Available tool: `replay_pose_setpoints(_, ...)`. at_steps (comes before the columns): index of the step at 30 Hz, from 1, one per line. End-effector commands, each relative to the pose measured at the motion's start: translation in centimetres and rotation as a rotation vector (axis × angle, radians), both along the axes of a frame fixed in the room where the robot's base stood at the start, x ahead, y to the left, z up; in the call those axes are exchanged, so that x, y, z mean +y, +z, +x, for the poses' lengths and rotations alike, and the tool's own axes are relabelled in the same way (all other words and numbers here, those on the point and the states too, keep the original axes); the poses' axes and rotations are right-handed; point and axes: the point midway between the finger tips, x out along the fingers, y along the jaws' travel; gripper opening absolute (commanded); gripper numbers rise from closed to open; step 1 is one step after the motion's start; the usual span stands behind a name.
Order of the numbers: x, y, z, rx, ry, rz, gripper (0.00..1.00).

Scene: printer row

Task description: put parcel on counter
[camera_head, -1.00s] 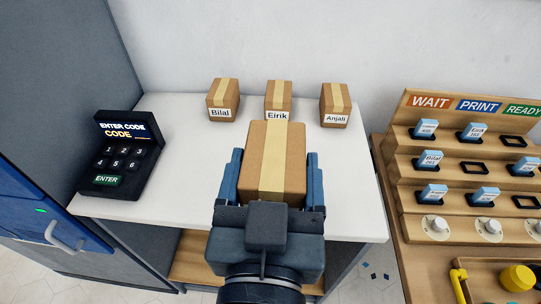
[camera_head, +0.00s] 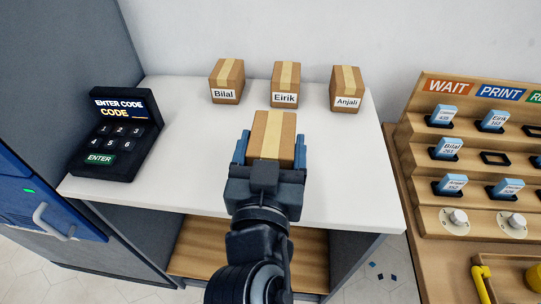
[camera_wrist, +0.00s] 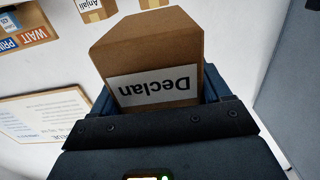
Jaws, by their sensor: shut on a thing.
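My gripper (camera_head: 270,150) is shut on a brown parcel (camera_head: 274,132) with a tan tape strip. In the wrist view this parcel (camera_wrist: 152,55) carries a white label reading "Declan", seen upside down. The white counter (camera_head: 345,175) lies below and around the gripper. The held parcel is over the middle of the counter top; I cannot tell whether it touches the surface. Three labelled parcels stand along the back of the counter: Bilal (camera_head: 227,78), Eirik (camera_head: 285,82) and Anjali (camera_head: 346,86).
A black keypad (camera_head: 117,135) showing "ENTER CODE" stands at the counter's left end. A blue unit with a handle (camera_head: 52,222) is at lower left. A wooden stepped rack (camera_head: 465,140) with blue tags stands right. Counter space is free either side of the gripper.

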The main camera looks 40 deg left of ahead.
Motion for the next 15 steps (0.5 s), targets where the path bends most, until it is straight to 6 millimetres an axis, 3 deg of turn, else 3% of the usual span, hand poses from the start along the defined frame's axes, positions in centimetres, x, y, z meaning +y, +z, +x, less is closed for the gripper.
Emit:
replay_pose_setpoints(6,1.7,-1.3,1.7,-0.001,0.001,0.002,0.38)
replay_pose_setpoints(15,1.8,-4.8,1.8,0.000,0.001,-0.001,0.38)
